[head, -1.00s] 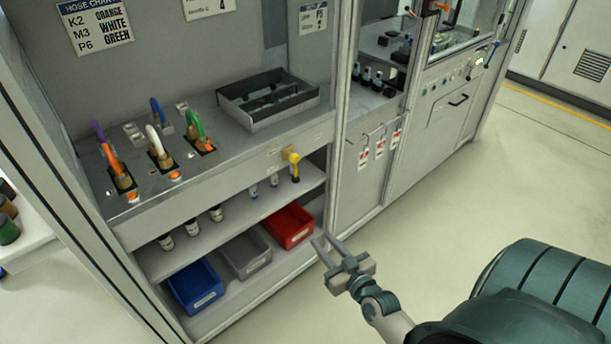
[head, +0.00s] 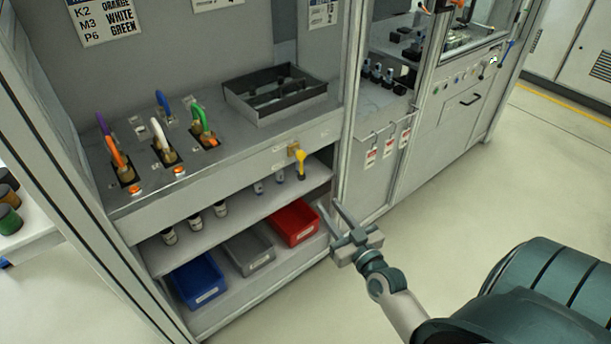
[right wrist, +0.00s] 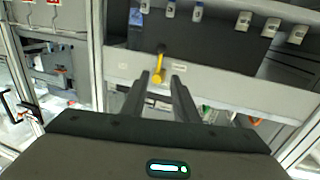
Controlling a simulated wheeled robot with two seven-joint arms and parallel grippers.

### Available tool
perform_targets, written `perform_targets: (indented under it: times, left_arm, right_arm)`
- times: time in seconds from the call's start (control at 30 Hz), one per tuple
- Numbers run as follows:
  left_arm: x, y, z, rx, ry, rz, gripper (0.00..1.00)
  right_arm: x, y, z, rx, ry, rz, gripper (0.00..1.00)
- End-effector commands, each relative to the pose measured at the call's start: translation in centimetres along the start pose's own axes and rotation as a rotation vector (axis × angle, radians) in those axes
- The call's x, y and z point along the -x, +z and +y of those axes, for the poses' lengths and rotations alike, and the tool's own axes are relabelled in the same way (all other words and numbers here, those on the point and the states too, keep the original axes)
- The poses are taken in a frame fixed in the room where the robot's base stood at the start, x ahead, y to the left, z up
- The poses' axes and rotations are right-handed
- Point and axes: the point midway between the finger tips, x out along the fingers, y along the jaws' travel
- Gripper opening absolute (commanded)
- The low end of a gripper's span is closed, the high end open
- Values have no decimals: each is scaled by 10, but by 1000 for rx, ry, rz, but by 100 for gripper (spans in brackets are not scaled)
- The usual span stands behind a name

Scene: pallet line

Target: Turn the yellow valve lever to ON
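The yellow valve lever (head: 301,165) hangs down from a brass-coloured valve body (head: 293,150) on the front face of the grey bench. In the right wrist view the lever (right wrist: 158,66) shows in the gap between the fingertips, beyond them. My right gripper (head: 331,207) is open and empty, below and to the right of the lever, apart from it. Its two fingers also show in the right wrist view (right wrist: 160,77). Small labels flank the valve, too small to read. My left gripper is not in view.
Small bottles (head: 220,209) stand on the shelf below. Red (head: 294,222), grey and blue (head: 198,280) bins are on the lower shelf. Hose connectors and a dark tray (head: 275,95) are on the bench top. Red-white tags (head: 371,158) hang on the right. Floor at right is clear.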

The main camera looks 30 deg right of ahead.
Motion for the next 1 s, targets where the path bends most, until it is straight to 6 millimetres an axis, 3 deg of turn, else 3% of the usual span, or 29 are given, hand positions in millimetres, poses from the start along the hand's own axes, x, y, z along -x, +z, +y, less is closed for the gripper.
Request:
perform_targets:
  times: [0.7, 1.0]
  left_arm:
    - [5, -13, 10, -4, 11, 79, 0]
    - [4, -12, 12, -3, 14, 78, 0]
  right_arm:
    - [-123, -1, 0, 1, 0, 0, 27]
    - [-150, 0, 0, 1, -1, 0, 27]
